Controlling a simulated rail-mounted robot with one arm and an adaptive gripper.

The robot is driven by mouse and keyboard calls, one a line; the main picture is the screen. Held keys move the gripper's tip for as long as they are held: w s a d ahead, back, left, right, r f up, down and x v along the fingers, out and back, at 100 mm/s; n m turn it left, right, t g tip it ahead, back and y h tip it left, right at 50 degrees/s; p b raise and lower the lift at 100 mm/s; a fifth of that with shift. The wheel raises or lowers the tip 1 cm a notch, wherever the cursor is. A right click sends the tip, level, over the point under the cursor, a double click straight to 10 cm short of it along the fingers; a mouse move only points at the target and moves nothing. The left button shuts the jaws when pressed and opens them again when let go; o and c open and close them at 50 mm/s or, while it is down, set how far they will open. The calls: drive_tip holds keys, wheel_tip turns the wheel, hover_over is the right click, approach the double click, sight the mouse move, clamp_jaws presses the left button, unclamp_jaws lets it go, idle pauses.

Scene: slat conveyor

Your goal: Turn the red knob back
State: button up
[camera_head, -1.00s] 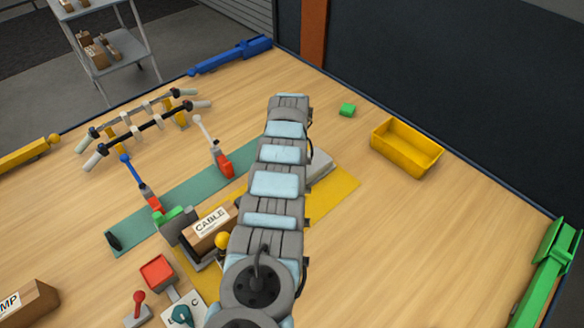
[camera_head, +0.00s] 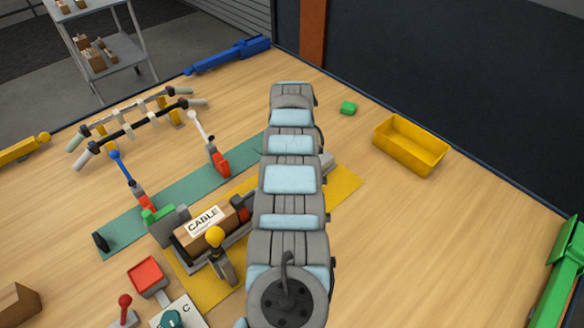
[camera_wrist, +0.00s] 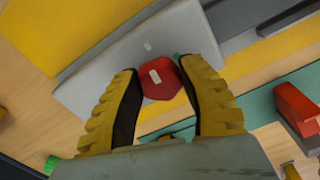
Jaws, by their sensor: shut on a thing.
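The red knob (camera_wrist: 161,84), with a pale mark on its face, sits at a grey plate (camera_wrist: 98,73) in the wrist view. My gripper (camera_wrist: 157,68) is shut on it, with one yellow ribbed finger on each side. In the head view my arm hides the knob and the gripper. Only a small edge of the grey plate (camera_head: 327,161) shows there beside the arm, over a yellow mat (camera_head: 343,187).
Left of my arm, a box marked CABLE (camera_head: 206,224) stands near a yellow-ball lever (camera_head: 215,238). A red-based lever (camera_head: 219,162) stands on the green strip (camera_head: 187,190). The right tabletop is mostly clear.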

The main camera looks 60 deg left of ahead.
drive_tip(key=shift+f+n, duration=0.1)
drive_tip(key=shift+n, duration=0.4)
drive_tip(key=o, duration=1.2)
drive_tip(key=shift+d, duration=0.1)
wheel_tip(320, 180, up, 12)
idle(0.4)
